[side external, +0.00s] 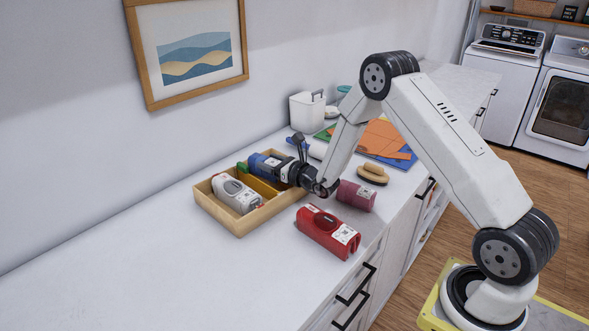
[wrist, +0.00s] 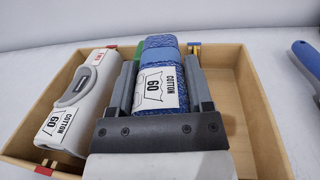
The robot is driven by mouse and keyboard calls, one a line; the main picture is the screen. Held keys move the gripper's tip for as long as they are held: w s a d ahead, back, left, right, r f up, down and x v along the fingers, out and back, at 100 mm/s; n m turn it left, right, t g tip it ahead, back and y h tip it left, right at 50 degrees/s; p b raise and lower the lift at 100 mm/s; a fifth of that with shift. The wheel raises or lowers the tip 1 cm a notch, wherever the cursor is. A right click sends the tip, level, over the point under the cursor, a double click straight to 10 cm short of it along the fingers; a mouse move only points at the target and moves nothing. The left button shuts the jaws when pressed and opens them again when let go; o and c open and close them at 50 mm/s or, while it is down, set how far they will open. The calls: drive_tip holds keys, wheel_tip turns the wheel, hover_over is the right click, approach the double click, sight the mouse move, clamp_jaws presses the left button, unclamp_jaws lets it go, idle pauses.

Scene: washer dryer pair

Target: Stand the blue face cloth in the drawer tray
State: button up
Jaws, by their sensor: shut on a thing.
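The blue face cloth (side external: 262,164) is a roll with a white "COTTON 60" label. My gripper (side external: 289,171) is shut on it, with one finger along each side, as the wrist view shows (wrist: 161,78). The cloth (wrist: 160,50) lies lengthwise between the fingers, over or in the wooden drawer tray (side external: 239,231). I cannot tell whether it touches the tray floor. A grey-white roll (wrist: 78,105) with a similar label sits in the tray's left part. In the wrist view, the tray (wrist: 262,115) has bare space right of the blue cloth.
A red roll (side external: 328,232) and a mauve roll (side external: 356,195) lie on the counter right of the tray. A brush (side external: 373,174), a white bin (side external: 307,112) and coloured flat sheets (side external: 383,139) stand or lie behind. The counter front left is clear.

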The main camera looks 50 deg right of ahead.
drive_tip(key=shift+f, duration=0.1)
drive_tip(key=o, duration=1.2)
drive_tip(key=shift+o, duration=0.2)
drive_tip(key=shift+r, duration=3.55)
drive_tip(key=shift+a, duration=0.15)
